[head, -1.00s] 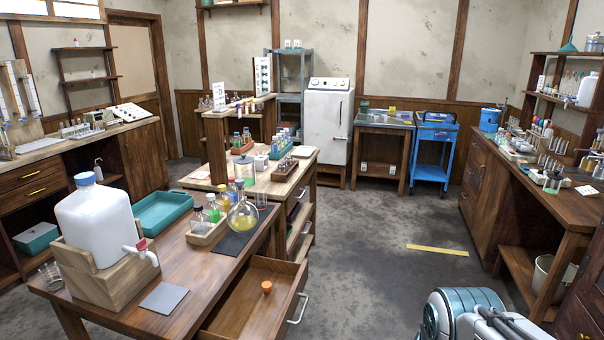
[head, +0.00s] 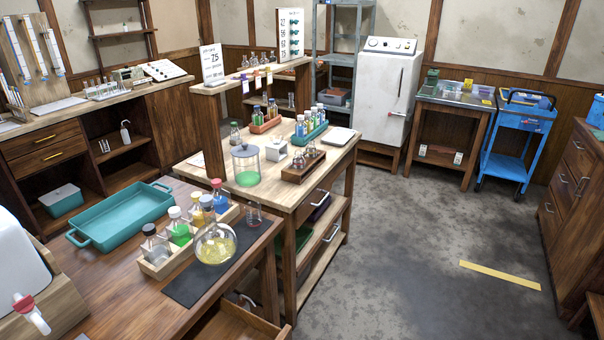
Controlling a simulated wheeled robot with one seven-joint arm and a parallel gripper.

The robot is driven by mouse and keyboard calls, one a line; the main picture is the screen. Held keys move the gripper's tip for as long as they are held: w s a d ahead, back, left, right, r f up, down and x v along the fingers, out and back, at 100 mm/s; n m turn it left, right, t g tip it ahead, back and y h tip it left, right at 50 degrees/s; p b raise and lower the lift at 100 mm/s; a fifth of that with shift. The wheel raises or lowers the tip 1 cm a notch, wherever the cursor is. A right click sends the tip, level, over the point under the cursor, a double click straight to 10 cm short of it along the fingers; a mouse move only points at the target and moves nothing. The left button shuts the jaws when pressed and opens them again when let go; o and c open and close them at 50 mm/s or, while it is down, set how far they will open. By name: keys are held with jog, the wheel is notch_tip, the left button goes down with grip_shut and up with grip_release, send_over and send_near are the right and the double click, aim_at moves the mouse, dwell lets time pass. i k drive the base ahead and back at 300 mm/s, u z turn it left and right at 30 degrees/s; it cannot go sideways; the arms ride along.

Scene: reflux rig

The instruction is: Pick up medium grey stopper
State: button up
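I cannot make out a medium grey stopper in the head view. Several small, partly coloured items line the raised wooden shelf (head: 240,84) on the middle bench, too small to tell apart. A small wooden rack (head: 304,167) on that bench holds several dark-topped pieces that I cannot identify. My gripper is not in view.
The near bench carries a teal tray (head: 120,215), a wooden bottle rack (head: 158,268) and a round flask (head: 215,246) of yellow liquid. An open drawer (head: 235,322) juts out below.

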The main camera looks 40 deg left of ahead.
aim_at(206, 201)
jog(key=u, duration=0.45)
jog(key=i, duration=1)
jog(key=u, duration=0.95)
